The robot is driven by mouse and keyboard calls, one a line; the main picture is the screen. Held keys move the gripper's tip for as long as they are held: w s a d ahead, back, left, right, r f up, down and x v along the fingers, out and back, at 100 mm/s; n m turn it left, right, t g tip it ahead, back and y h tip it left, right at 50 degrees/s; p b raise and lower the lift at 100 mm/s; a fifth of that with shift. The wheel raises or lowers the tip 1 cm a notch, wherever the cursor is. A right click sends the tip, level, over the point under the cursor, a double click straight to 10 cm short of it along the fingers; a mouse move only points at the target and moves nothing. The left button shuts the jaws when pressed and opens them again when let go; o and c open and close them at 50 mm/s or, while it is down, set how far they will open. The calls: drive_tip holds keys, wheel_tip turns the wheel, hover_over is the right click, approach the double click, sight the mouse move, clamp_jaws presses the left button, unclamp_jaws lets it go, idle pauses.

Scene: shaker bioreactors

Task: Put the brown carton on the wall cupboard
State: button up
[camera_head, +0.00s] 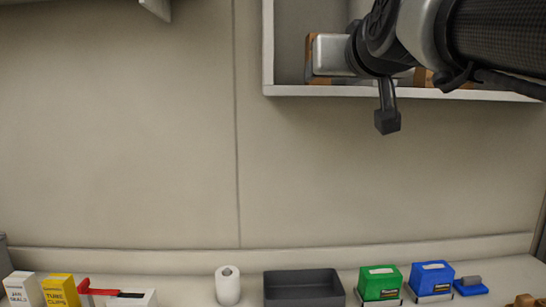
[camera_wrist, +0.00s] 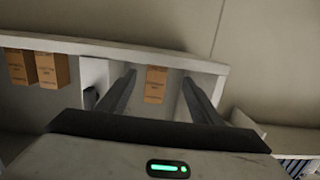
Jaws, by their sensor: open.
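A brown carton (camera_wrist: 156,86) stands in the wall cupboard (camera_wrist: 100,46), seen between my gripper's fingers in the wrist view. My gripper (camera_wrist: 159,77) is open, with one finger to each side of that carton and a gap on both sides. In the head view the cupboard (camera_head: 268,45) is at the top right. My gripper's pale body (camera_head: 332,55) is in front of its opening and hides most of a brown carton (camera_head: 309,62). The fingers are hidden there. I cannot tell whether the carton touches anything but the shelf.
Two more brown cartons (camera_wrist: 36,69) stand in the cupboard, left in the wrist view. Below, the counter holds a dark grey tray (camera_head: 303,285), a white roll (camera_head: 228,286), a green box (camera_head: 380,282), a blue box (camera_head: 432,278) and a yellow box (camera_head: 60,290). The wall between is bare.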

drive_tip(key=s+f+g, duration=0.3)
drive_tip(key=s+f, duration=0.4)
drive_tip(key=f, duration=0.5)
drive_tip(key=s+f+g, duration=0.4)
drive_tip(key=s+f, duration=0.3)
drive_tip(key=f, duration=0.6)
drive_tip(key=s+f+g, duration=0.4)
drive_tip(key=s+f, duration=0.3)
drive_tip(key=f, duration=0.6)
drive_tip(key=shift+f, duration=0.15)
drive_tip(key=shift+d, duration=0.15)
